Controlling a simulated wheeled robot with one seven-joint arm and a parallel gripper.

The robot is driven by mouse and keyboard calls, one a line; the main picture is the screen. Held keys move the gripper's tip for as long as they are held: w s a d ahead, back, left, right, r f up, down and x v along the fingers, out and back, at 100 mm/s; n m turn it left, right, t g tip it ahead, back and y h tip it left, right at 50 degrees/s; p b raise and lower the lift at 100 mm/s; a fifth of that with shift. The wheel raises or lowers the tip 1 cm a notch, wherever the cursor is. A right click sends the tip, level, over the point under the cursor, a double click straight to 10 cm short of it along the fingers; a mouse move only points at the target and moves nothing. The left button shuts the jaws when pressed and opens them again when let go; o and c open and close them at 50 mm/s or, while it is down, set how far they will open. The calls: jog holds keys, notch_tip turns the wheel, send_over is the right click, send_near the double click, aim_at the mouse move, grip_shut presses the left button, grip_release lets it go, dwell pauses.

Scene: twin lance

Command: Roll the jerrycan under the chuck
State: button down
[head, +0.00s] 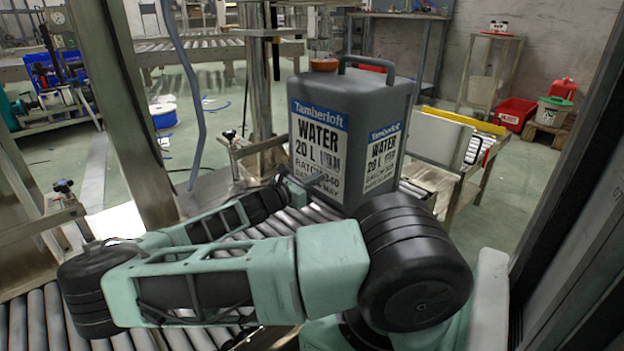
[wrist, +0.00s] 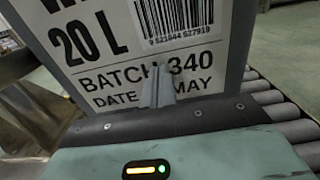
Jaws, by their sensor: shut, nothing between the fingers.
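The jerrycan (head: 368,105) is grey, with white and blue water labels and a carrying handle on top. It stands upright on the roller conveyor (head: 245,235), with an orange cap (head: 324,65) at its top left. The chuck appears to be the fitting (head: 319,42) just above the cap; its detail is too small to tell. My gripper (wrist: 157,88) is shut and empty, its fingers against or very close to the label near the jerrycan's base. In the head view my arm hides the lower part of the can and most of the gripper.
A metal post (head: 260,90) stands left of the jerrycan, and a thick frame post (head: 115,110) is nearer on the left. A side table (head: 440,150) with a yellow edge stands behind right. Rollers lie bare at the front left.

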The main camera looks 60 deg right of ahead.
jog(key=shift+s+d+r+p, duration=0.1)
jog(key=shift+s+d+p, duration=0.05)
jog(key=shift+d+p, duration=0.6)
dwell(0.4)
jog(key=shift+a+p, duration=0.3)
